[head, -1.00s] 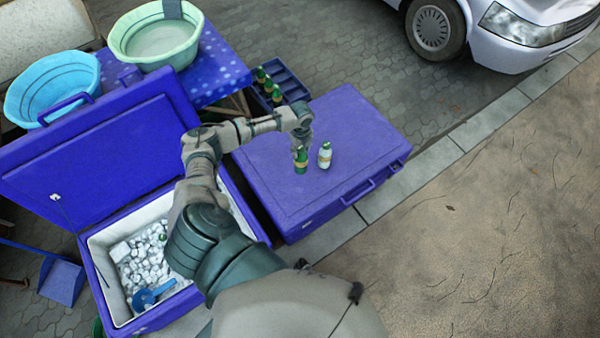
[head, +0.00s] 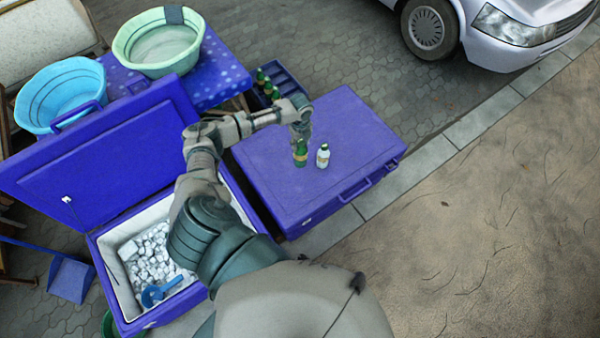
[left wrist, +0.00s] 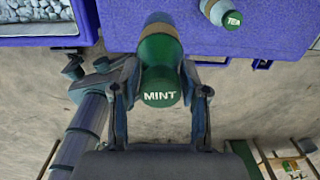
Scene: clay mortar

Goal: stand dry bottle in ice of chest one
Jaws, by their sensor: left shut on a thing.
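A green bottle (head: 300,155) with a tan label stands on the lid of the closed blue chest (head: 345,130). My left gripper (head: 300,139) is at its top and shut on it. In the left wrist view its green cap (left wrist: 160,96), marked MINT, sits between the fingers of my left gripper (left wrist: 160,92). A pale bottle (head: 322,157) with a green cap stands just right of it; it also shows in the left wrist view (left wrist: 222,12). The open blue chest (head: 108,265) holds white ice (head: 150,252). My right gripper is out of view.
A blue scoop (head: 160,292) lies in the ice. The raised lid (head: 100,155) stands behind the open chest. Two basins (head: 158,45) rest on a blue table. A crate (head: 282,82) with green bottles stands behind the closed chest. A car (head: 500,35) is at upper right.

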